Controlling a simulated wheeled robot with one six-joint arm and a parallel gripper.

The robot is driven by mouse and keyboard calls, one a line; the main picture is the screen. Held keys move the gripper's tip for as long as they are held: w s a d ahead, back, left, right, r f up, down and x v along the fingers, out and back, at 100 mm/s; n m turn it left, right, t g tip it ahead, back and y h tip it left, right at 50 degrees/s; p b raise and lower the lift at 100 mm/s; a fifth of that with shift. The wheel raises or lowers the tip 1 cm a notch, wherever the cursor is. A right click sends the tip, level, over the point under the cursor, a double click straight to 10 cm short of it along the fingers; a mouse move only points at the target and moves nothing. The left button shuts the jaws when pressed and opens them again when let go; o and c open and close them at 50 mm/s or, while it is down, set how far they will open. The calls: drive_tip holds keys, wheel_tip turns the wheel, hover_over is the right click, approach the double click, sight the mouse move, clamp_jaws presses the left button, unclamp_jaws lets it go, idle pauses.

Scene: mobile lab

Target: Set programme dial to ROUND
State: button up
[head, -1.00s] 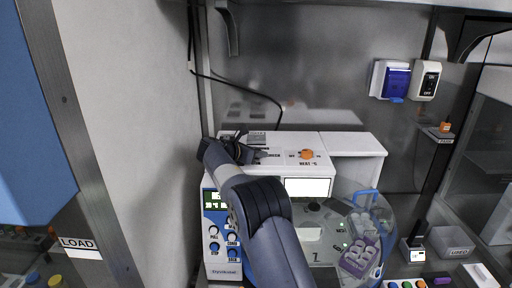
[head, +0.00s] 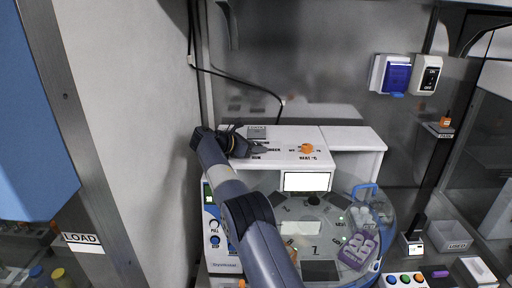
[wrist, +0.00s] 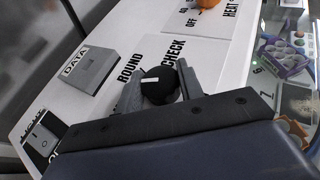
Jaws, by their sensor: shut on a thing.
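The programme dial (wrist: 160,87) is a round black knob with a white pointer mark on the white machine top. In the wrist view the word ROUND (wrist: 130,67) is printed to its upper left and CHECK (wrist: 173,50) to its upper right. The white mark lies on the upper left part of the knob; which word it points to I cannot tell for sure. My gripper (wrist: 160,92) is shut on the dial, one finger on each side. In the head view my gripper (head: 243,146) is over the machine's left top, and the dial is hidden there.
An orange HEAT dial (head: 306,148) is to the right on the same top. A grey DATA block (wrist: 90,66) and a switch (wrist: 40,140) lie left of the dial. A clear round turntable (head: 330,215) with a purple rack (head: 358,250) is in front.

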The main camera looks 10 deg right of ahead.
idle(0.7)
drive_tip(key=o, duration=1)
drive_tip(key=shift+n+t+y, duration=0.3)
drive_tip(key=shift+n+t, duration=0.5)
drive_tip(key=shift+t, duration=0.1)
